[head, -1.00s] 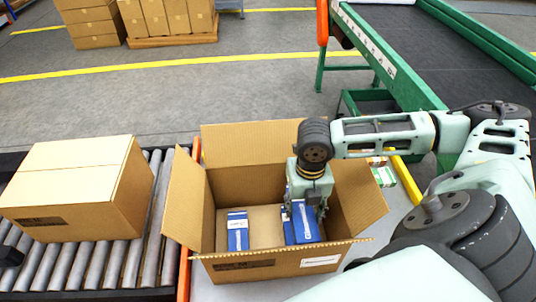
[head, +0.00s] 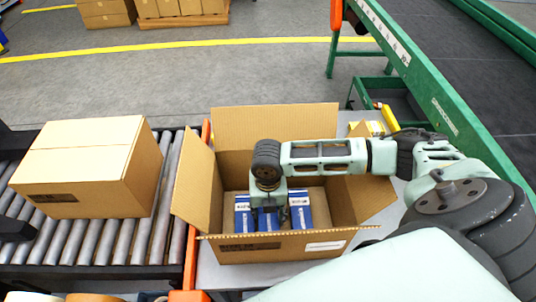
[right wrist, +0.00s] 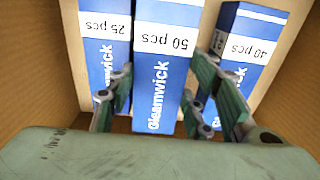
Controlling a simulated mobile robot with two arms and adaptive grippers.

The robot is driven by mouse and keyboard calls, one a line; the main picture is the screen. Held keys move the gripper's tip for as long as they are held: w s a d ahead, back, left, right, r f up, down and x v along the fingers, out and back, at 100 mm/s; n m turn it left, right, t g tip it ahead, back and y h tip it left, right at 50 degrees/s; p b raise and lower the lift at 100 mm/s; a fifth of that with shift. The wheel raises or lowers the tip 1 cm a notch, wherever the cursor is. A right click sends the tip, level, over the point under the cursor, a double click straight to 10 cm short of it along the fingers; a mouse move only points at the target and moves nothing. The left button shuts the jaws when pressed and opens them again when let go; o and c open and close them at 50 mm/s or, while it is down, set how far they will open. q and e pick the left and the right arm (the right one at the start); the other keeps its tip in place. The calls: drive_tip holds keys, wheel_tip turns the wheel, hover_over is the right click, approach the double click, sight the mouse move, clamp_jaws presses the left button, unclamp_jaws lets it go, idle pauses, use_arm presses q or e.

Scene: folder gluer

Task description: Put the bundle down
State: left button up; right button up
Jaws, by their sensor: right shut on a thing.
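My right gripper (head: 268,206) is down inside the open cardboard box (head: 296,247). In the right wrist view its fingers (right wrist: 160,92) are on both sides of the middle blue bundle (right wrist: 166,45), labelled "50 pcs" Gleamwick, and shut on it. This bundle stands between two similar blue bundles: the "25 pcs" one (right wrist: 107,62) and the "40 pcs" one (right wrist: 240,62). In the head view the left bundle (head: 243,212) and right bundle (head: 301,211) show on either side of the gripper. Whether the held bundle touches the box floor cannot be told. My left gripper is not in view.
A closed carton (head: 85,165) sits on the roller conveyor (head: 112,238) at the left. A green-framed belt machine (head: 440,115) stands at the right. The box's flaps stand open around my arm. Stacked cartons (head: 105,12) are at the back.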

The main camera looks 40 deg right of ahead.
drive_tip(key=shift+f, duration=0.2)
drive_tip(key=o, duration=1.4)
wheel_tip(320, 180, up, 12)
drive_tip(key=shift+r, duration=0.15)
